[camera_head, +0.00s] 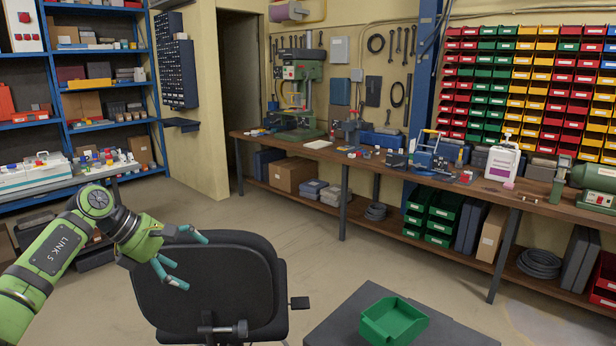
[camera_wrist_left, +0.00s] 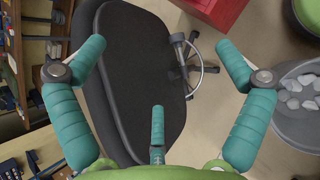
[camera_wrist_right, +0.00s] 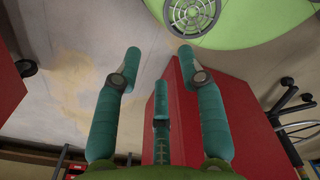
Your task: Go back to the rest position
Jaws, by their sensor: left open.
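My left gripper (camera_head: 180,262) is at the left in the head view, in front of the black chair's backrest. In the left wrist view my left gripper (camera_wrist_left: 160,72) has its teal fingers spread wide, with nothing between them. The black chair (camera_wrist_left: 140,50) lies beyond the fingers there. My right gripper (camera_wrist_right: 160,68) shows only in the right wrist view. Its fingers are apart at the tips but lean inward, and I see nothing held. How far it is opened is unclear. My right arm is out of the head view.
The black chair (camera_head: 215,290) stands close by. A green bin (camera_head: 393,320) rests on a dark grey top (camera_head: 330,325) at the front. A long workbench (camera_head: 400,172) runs along the back wall. A red box-like body (camera_wrist_right: 185,110) is close behind the right fingers. Floor is clear mid-room.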

